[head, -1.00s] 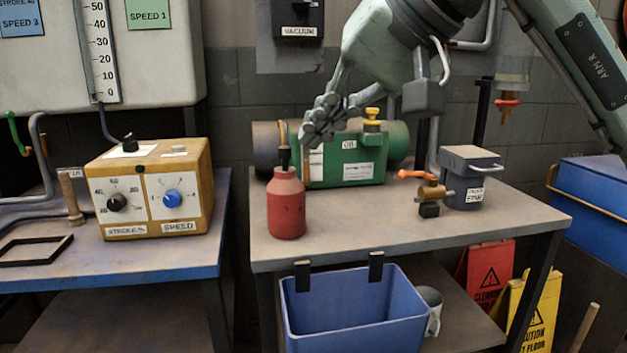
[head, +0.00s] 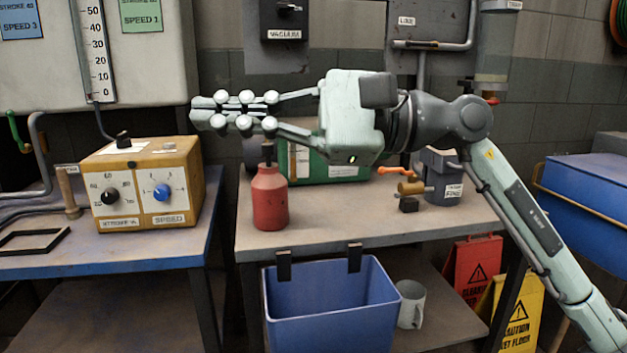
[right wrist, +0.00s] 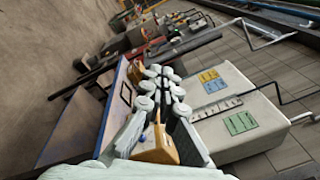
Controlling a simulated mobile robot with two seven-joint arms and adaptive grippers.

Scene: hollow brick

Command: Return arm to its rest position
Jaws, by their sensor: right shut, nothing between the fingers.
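My right gripper (head: 215,113) is shut and empty in the head view. Its arm comes in from the lower right and bends at the elbow, so the fingers point left. The fingers are in front of the wall, above the red bottle (head: 269,198) and to the right of the yellow control box (head: 147,185). The gripper's body covers part of the green machine (head: 335,168) on the bench. In the right wrist view the shut fingers (right wrist: 163,75) show, with the yellow box (right wrist: 155,145) beyond them. My left gripper is not in view.
The grey bench (head: 330,218) carries the bottle, the green machine and a grey canister (head: 443,178). A blue bin (head: 330,318) hangs at its front. A white mug (head: 411,304) stands on the lower shelf. Red (head: 472,268) and yellow (head: 520,315) floor signs lean at right.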

